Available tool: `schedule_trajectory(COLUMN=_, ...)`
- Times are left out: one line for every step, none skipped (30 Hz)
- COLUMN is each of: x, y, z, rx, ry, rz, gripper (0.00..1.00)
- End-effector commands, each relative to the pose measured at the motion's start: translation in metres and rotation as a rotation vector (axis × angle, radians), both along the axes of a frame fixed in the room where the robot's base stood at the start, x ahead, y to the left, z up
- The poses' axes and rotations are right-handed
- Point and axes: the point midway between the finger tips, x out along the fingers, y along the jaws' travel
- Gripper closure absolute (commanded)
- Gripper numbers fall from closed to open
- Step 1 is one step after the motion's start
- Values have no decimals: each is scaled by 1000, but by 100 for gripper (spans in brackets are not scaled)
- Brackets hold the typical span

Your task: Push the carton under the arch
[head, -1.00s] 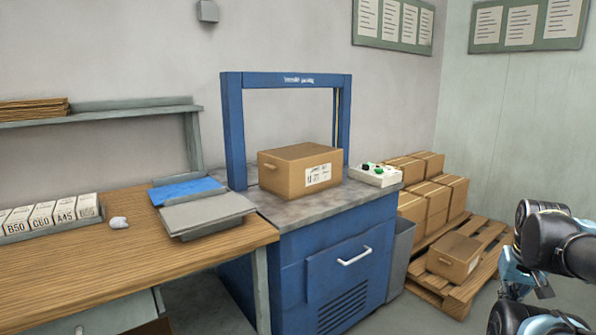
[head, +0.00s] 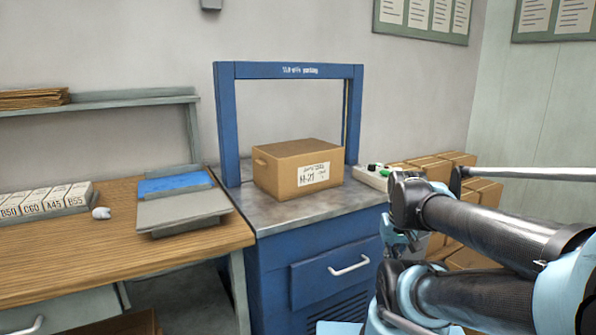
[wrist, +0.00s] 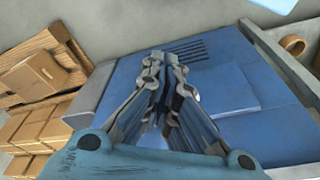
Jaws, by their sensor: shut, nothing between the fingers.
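The carton (head: 298,169) is a closed brown box with a white label on its front. It sits on the grey top of the blue strapping machine, at the front of the blue arch (head: 290,71). I cannot tell how far it reaches beneath the arch. My gripper (wrist: 158,62) is shut and empty in the wrist view, above the blue cabinet (wrist: 215,100) with its vent slots. In the head view my arm comes in from the right, in front of the machine's right side, apart from the carton. The carton is not in the wrist view.
A control box (head: 371,176) with a green button stands right of the arch, partly behind my arm. Stacked boxes (wrist: 35,135) stand on the right beyond the machine. The wooden bench (head: 110,255) with grey and blue sheets adjoins on the left. The machine top before the carton is clear.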

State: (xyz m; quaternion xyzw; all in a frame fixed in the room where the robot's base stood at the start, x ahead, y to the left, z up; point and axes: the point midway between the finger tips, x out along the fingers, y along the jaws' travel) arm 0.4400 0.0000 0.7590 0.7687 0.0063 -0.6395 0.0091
Motion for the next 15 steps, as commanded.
schedule_trajectory(x=0, y=0, z=0, rx=0, ry=0, rz=0, gripper=100)
schedule_trajectory(x=0, y=0, z=0, rx=0, ry=0, rz=0, gripper=100)
schedule_trajectory(x=0, y=0, z=0, rx=0, ry=0, rz=0, gripper=100)
schedule_trajectory(x=0, y=0, z=0, rx=0, ry=0, rz=0, gripper=100)
schedule_trajectory(x=0, y=0, z=0, rx=0, ry=0, rz=0, gripper=100)
schedule_trajectory(x=0, y=0, z=0, rx=0, ry=0, rz=0, gripper=100)
schedule_trajectory(x=0, y=0, z=0, rx=0, ry=0, rz=0, gripper=100)
schedule_trajectory(x=0, y=0, z=0, rx=0, ry=0, rz=0, gripper=100)
schedule_trajectory(x=0, y=0, z=0, rx=0, ry=0, rz=0, gripper=100)
schedule_trajectory(x=0, y=0, z=0, rx=0, ry=0, rz=0, gripper=100)
schedule_trajectory(x=0, y=0, z=0, rx=0, ry=0, rz=0, gripper=100)
schedule_trajectory(x=-6, y=0, z=4, rx=0, ry=-8, rz=2, gripper=100)
schedule_trajectory(x=-7, y=0, z=7, rx=-1, ry=-10, rz=4, gripper=100)
schedule_trajectory(x=-6, y=1, z=9, rx=0, ry=-9, rz=8, gripper=100)
schedule_trajectory(x=-3, y=2, z=14, rx=0, ry=-8, rz=14, gripper=100)
